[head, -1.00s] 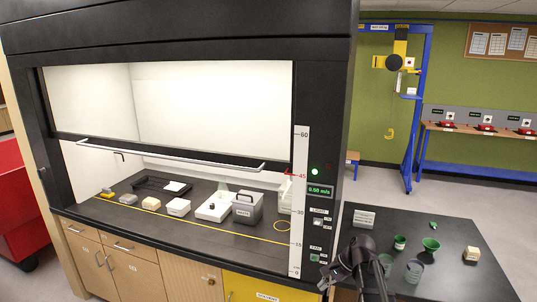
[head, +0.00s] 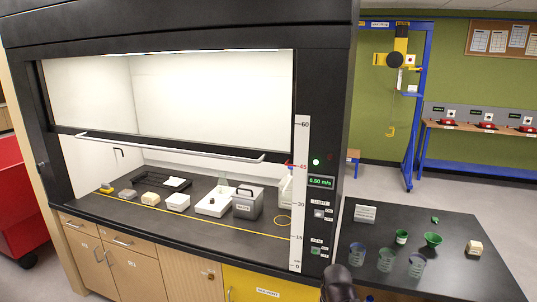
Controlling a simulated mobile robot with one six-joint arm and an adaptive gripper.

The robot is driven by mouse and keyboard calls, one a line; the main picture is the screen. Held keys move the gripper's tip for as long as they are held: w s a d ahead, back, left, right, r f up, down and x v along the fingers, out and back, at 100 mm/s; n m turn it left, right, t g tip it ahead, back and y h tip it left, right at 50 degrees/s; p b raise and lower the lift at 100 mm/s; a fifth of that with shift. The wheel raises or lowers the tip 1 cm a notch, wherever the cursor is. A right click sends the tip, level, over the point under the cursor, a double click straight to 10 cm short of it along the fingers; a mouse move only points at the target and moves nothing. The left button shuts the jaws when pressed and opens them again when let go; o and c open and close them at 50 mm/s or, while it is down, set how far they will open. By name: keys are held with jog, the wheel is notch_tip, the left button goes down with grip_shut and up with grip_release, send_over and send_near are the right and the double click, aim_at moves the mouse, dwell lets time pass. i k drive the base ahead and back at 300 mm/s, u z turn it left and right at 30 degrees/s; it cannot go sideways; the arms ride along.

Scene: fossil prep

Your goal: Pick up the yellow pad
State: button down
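A small yellow pad (head: 106,189) lies at the far left of the black worktop inside the fume hood, near the yellow line along its front. It is small in the picture, so its details cannot be made out. A dark part of my arm shows at the bottom edge, in front of the hood's right post. My gripper's fingers are out of the picture, far to the right of the pad.
The sash (head: 170,147) is partly raised. The side table (head: 455,277) holds several cups.

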aim_at(106, 188)
jog(key=u, duration=4.5)
jog(key=i, duration=0.05)
jog(key=z, duration=3.2)
